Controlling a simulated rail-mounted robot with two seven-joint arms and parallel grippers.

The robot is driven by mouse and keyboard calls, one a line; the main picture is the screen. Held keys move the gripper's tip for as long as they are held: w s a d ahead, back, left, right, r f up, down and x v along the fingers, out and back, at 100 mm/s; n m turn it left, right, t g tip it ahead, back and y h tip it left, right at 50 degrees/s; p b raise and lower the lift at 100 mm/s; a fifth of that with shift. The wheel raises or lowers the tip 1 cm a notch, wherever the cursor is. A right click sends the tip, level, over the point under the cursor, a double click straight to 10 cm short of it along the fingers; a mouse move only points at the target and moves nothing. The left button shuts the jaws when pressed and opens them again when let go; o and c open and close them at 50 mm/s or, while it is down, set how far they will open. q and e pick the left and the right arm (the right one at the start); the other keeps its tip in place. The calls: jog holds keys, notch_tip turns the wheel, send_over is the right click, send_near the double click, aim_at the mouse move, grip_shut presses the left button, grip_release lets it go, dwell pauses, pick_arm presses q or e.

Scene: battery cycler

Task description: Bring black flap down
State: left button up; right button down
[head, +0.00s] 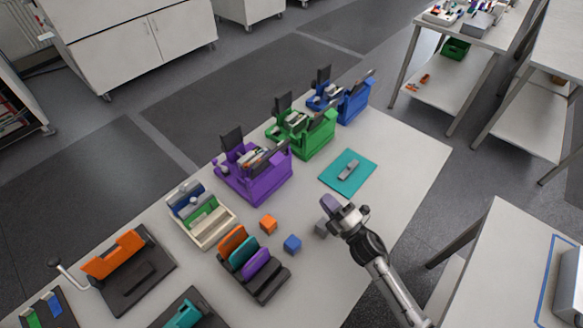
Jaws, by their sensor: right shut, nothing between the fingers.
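Three battery cyclers stand in a row along the far side of the table: a purple one (262,182), a green one (318,139) and a blue one (355,103). Each has an upright black flap at its left: on the purple one (232,139), on the green one (284,101) and on the blue one (323,74). My right gripper (329,204) is shut and empty above the table, in front of the purple cycler and apart from all the flaps. My left gripper is out of view.
A teal mat (333,183) with a small grey piece lies right of the purple cycler. Orange (268,223), blue (292,244) and grey (321,228) cubes lie near my right gripper. A cream tray (220,235) and a black rack (272,288) stand left of them. The table's right end is clear.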

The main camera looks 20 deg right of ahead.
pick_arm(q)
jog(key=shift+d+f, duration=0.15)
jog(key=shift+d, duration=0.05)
pick_arm(e)
jog(key=shift+w+a+n+y, duration=0.15)
jog(key=shift+n+y, duration=0.7)
jog(key=shift+n, duration=0.05)
jog(key=shift+w+a+n+y, duration=0.15)
jog(key=shift+n+y, duration=0.7)
jog(key=shift+n, duration=0.05)
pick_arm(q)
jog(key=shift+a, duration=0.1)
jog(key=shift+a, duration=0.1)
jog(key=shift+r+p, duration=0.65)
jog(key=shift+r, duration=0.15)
pick_arm(e)
send_near(283, 161)
jog(key=x, duration=0.7)
jog(key=shift+w, duration=0.3)
